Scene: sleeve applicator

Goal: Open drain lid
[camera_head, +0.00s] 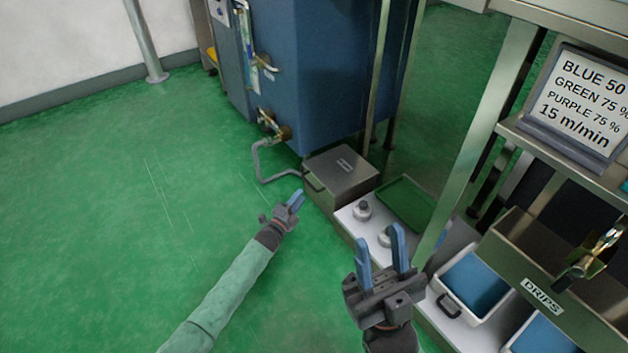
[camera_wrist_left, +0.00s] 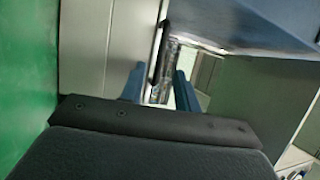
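A metal box with a flat grey lid (camera_head: 340,172) stands on the floor beside the blue machine, and its lid looks closed. A dark handle (camera_head: 313,184) is on the box's left front side. My left gripper (camera_head: 297,197) is just in front of this side, below the handle. In the left wrist view my left gripper (camera_wrist_left: 158,75) has its two blue fingers apart, with a dark bar, probably the handle (camera_wrist_left: 158,50), just past the fingertips. Contact cannot be told. My right gripper (camera_head: 382,240) is open and empty, in front of the white bench.
A blue machine (camera_head: 325,70) with brass valves and a grey hose (camera_head: 262,165) stands behind the box. A white bench (camera_head: 372,228) with a green tray (camera_head: 405,203) is at its right. A "DRIPS" trough (camera_head: 535,270) is further right. Green floor is free at left.

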